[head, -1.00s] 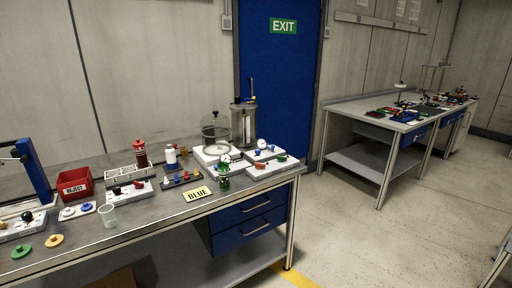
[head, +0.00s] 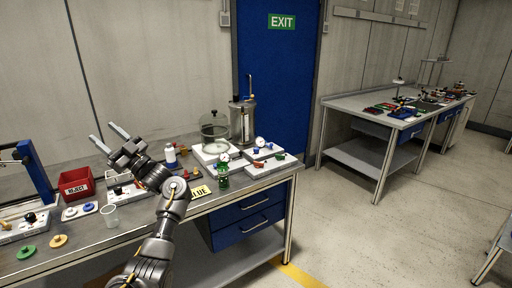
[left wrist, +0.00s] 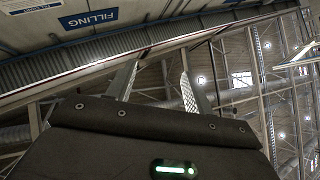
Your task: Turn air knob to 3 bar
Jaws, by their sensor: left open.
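My left gripper (head: 108,138) is raised over the left half of the near bench, fingers open and pointing up and to the left, with nothing between them. In the left wrist view its two fingers (left wrist: 160,78) stand apart against the ceiling. White units with round gauges stand at the bench's right end: one gauge (head: 260,141) at the back and another gauge (head: 223,157) further left. A red knob (head: 258,163) and a green knob (head: 281,156) sit on the front unit, well right of my gripper. I cannot tell which knob is the air knob. My right gripper is out of view.
A green bottle (head: 223,174) stands near the front edge. A red reject bin (head: 76,184), clear cup (head: 110,215) and blue frame (head: 38,175) are at left. My arm crosses the bench's middle.

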